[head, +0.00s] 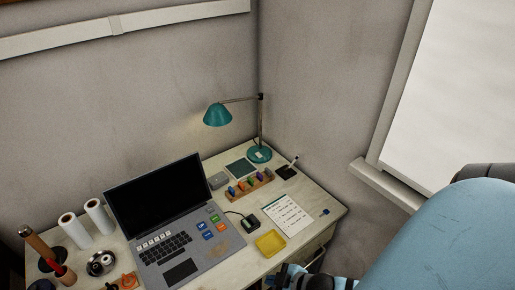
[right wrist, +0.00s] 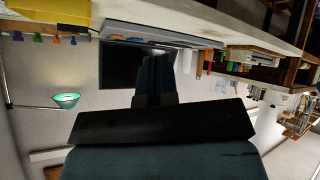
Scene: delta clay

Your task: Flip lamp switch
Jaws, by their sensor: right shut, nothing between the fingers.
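A teal desk lamp (head: 217,115) stands at the back right corner of the desk, its shade hanging left on a thin metal arm. Its round base (head: 259,154) carries a small pale patch, perhaps the switch; its position is too small to read. The lamp shade also shows in the upside-down right wrist view (right wrist: 66,100), its inside pale and bright. My right gripper (head: 286,275) is at the desk's front edge, far from the lamp base. In the right wrist view its dark fingers (right wrist: 156,75) are together and empty. My left gripper is not in view.
An open laptop (head: 158,193) fills the desk's middle. A dark pen holder (head: 286,172) stands right of the base. Walls close the corner.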

